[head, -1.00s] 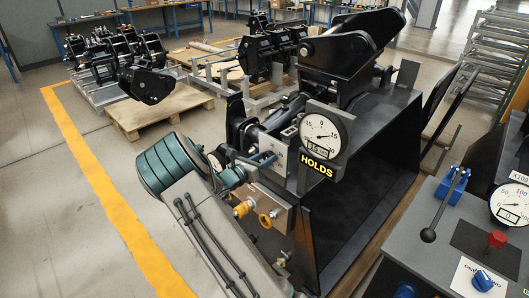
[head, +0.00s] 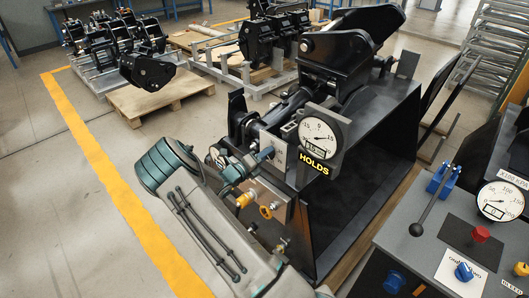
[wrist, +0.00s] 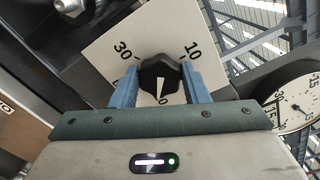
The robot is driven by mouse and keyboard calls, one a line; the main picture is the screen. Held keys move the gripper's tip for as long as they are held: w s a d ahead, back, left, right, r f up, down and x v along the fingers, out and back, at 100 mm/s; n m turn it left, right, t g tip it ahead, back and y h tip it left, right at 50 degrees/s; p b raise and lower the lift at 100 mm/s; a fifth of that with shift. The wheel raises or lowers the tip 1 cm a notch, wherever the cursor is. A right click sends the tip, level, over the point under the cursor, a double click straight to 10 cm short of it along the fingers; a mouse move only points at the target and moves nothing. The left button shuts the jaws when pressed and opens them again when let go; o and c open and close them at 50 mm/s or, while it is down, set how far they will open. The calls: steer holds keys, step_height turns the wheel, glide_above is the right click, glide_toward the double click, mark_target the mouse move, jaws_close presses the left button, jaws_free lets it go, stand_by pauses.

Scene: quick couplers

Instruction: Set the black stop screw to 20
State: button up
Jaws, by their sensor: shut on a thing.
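The black stop screw (wrist: 161,77) is a dark faceted knob with a white pointer mark, in the middle of the wrist view. It sits on a pale scale plate (wrist: 115,33). "30" reads at upper left and "10" at upper right. The white mark points down toward a partly hidden numeral of which a 0 shows. My gripper (wrist: 161,82) is shut on the knob, with one blue finger on each side. In the head view my gripper (head: 264,157) reaches the plate from the left; the knob is hard to make out there.
A round gauge (head: 319,135) with a yellow "HOLDS" sign (head: 313,163) stands just right of the plate. Yellow and orange fittings (head: 245,199) lie below my gripper. A lever console (head: 430,245) is at right. Open floor lies left of the yellow line.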

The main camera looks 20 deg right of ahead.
steer(key=shift+n, duration=0.6)
steer(key=shift+p, duration=0.3)
steer(key=o, duration=1)
steer(key=b+v, duration=0.3)
steer(key=v, duration=1.1)
steer(key=shift+w, duration=0.1)
